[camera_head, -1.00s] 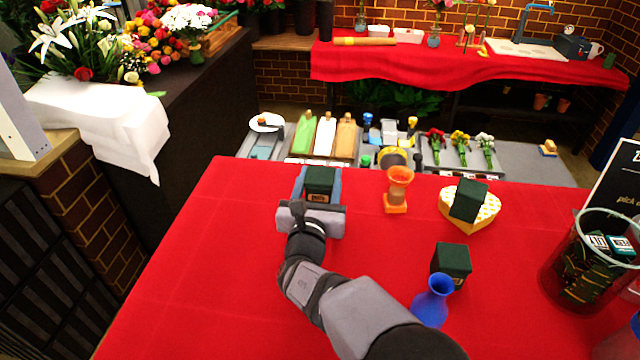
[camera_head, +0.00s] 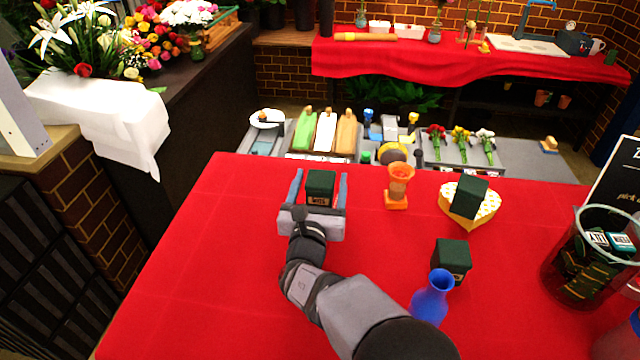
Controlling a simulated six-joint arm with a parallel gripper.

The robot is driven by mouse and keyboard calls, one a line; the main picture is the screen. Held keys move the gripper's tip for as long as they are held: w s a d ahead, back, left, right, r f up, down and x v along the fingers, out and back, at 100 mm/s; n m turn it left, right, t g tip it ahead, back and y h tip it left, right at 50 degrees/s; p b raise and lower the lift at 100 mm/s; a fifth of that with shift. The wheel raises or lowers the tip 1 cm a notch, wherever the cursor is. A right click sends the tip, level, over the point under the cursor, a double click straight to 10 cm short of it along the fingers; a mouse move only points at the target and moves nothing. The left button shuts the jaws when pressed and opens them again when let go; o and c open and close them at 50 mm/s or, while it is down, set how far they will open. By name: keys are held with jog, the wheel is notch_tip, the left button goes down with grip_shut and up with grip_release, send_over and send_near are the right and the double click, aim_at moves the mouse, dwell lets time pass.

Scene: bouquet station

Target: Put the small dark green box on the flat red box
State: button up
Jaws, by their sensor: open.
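A small dark green box (camera_head: 320,186) with a pale label on its near side stands upright at the far left of the red table. My gripper (camera_head: 319,188) is open, with one blue-grey finger on each side of this box and gaps between. A second dark green box (camera_head: 451,259) stands behind the blue vase. A third dark green box (camera_head: 469,196) rests tilted on a yellow dotted heart-shaped box (camera_head: 485,211). I cannot make out a flat red box against the red cloth, nor tell what lies under the box between my fingers.
A blue vase (camera_head: 431,299) stands right of my arm. An orange hourglass-shaped item (camera_head: 398,187) stands right of my gripper. A clear bin (camera_head: 590,262) holding several dark boxes is at the right. The table's left part (camera_head: 203,270) is clear.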

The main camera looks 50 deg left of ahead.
jog(key=shift+r, duration=0.1)
jog(key=shift+r, duration=0.15)
jog(key=shift+s+d, duration=0.15)
jog(key=shift+s, duration=0.05)
jog(key=b+v, duration=0.3)
jog(key=v, duration=0.8)
jog(key=shift+s+d, duration=0.15)
jog(key=shift+d, duration=0.05)
